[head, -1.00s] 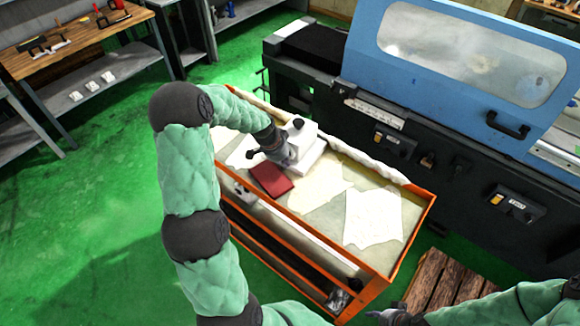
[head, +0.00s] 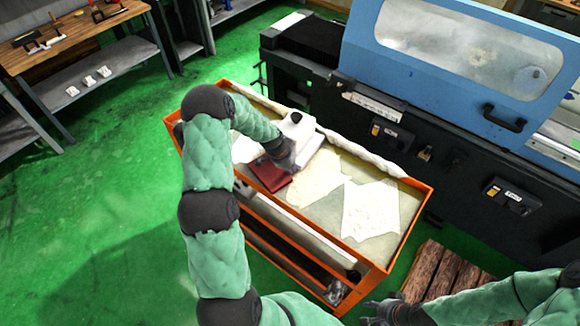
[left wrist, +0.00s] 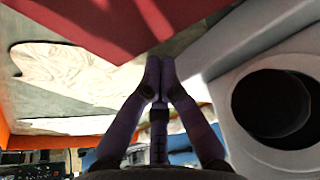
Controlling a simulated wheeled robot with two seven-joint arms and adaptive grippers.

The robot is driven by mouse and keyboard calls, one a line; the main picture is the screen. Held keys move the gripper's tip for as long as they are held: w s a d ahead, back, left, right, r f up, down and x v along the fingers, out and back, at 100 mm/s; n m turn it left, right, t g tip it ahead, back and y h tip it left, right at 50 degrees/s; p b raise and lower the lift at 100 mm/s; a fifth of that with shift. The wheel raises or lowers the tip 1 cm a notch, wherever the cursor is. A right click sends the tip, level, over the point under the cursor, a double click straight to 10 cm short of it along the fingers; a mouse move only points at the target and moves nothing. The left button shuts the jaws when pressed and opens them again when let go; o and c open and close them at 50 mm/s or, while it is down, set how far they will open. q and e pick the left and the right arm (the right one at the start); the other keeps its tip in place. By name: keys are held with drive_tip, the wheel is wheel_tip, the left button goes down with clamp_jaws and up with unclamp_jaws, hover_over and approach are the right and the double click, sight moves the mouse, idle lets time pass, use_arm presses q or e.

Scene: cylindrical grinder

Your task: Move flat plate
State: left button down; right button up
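A flat dark-red plate (head: 268,174) lies on the cart top (head: 395,246), beside a white block-like object (head: 300,125). In the left wrist view, the red plate (left wrist: 130,22) fills the upper left. My left gripper (head: 286,160) is low over the cart between the plate and the white object, partly hidden by its own wrist. In the left wrist view, its fingertips (left wrist: 160,66) are drawn together by the plate's edge. I see no plate clearly clamped between them. My right gripper (head: 372,310) is at the bottom, away from the plate; its finger opening is unclear.
White sheets (head: 370,208) lie on the right of the cart top. An orange rim (head: 418,215) edges the cart. The blue and black grinder (head: 450,60) stands behind. A wooden pallet (head: 440,272) is at right; a workbench (head: 60,45) is at upper left.

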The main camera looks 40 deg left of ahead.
sight(274, 178)
use_arm(q)
drive_tip(key=shift+s+a+f+b, duration=0.1)
drive_tip(key=shift+s+a+b, duration=0.1)
drive_tip(key=shift+s+b, duration=0.3)
drive_tip(key=shift+s+a+b, duration=0.2)
drive_tip(key=shift+s+b, duration=0.25)
drive_tip(key=shift+b, duration=0.05)
drive_tip(key=shift+s, duration=0.15)
use_arm(e)
wheel_tip(274, 178, down, 2)
drive_tip(key=shift+f, duration=0.1)
